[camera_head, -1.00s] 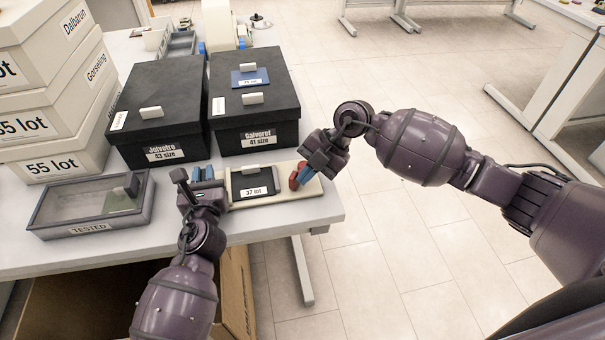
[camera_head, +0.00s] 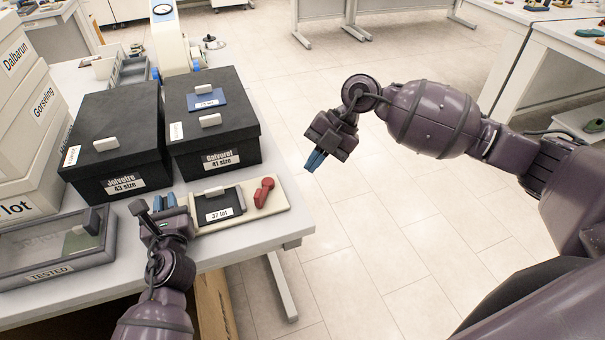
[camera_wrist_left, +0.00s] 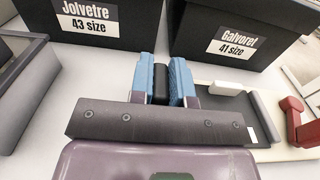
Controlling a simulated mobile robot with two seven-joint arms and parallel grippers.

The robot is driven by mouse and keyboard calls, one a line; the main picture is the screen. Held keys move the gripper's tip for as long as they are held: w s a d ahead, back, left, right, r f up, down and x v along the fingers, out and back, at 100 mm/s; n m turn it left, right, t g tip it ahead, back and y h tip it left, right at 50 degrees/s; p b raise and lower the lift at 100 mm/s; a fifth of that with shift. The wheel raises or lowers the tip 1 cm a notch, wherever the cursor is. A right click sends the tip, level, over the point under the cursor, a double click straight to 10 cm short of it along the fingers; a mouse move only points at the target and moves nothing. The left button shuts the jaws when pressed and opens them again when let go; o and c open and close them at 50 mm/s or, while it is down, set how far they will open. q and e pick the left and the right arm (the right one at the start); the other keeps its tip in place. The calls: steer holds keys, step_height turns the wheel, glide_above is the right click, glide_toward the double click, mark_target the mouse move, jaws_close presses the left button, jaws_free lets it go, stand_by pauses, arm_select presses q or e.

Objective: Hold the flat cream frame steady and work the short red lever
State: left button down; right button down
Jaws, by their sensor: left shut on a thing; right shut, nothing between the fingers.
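The flat cream frame (camera_head: 283,202) lies near the table's front right corner, with a dark plate (camera_head: 220,205) marked "37 lot" on it. The short red lever (camera_head: 262,193) stands at its right end, leaning slightly right; it also shows in the left wrist view (camera_wrist_left: 293,117). My left gripper (camera_head: 166,202) is at the frame's left end. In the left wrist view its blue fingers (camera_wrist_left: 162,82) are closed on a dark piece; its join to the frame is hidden. My right gripper (camera_head: 314,160) is shut and empty, right of the lever and apart from it, beyond the table edge.
Two black shoe boxes, Jolvetre (camera_head: 117,135) and Galvoret (camera_head: 212,120), stand behind the frame. A grey "TESTED" tray (camera_head: 50,275) and stacked cream boxes (camera_head: 30,130) are at left. Open floor lies right of the table.

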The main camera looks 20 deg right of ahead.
steer(key=c, duration=1.8)
jaws_free()
steer(key=shift+d+r, duration=0.2)
steer(key=shift+r, duration=0.1)
steer(key=shift+o, duration=1.3)
steer(key=shift+w+r, duration=0.15)
steer(key=shift+r, duration=0.05)
steer(key=o, duration=0.4)
steer(key=shift+n, duration=0.5)
steer(key=a+r, duration=0.1)
steer(key=w+a+r, duration=0.2)
steer(key=a, duration=0.1)
steer(key=shift+r, duration=0.3)
steer(key=r+n, duration=0.1)
steer(key=r, duration=0.1)
glide_above(258, 193)
steer(key=w+d, duration=0.2)
steer(key=w, duration=0.1)
steer(key=a+g+h, duration=0.1)
steer(key=a+h, duration=0.1)
steer(key=s+f+h, duration=0.1)
steer(key=f, duration=0.4)
steer(key=s+f+g+h, duration=0.1)
steer(key=f, duration=0.4)
steer(key=s+f+h, duration=0.1)
steer(key=f, duration=0.3)
steer(key=shift+s+a+f+m+g, duration=0.1)
steer(key=shift+f+m+g, duration=0.3)
jaws_close()
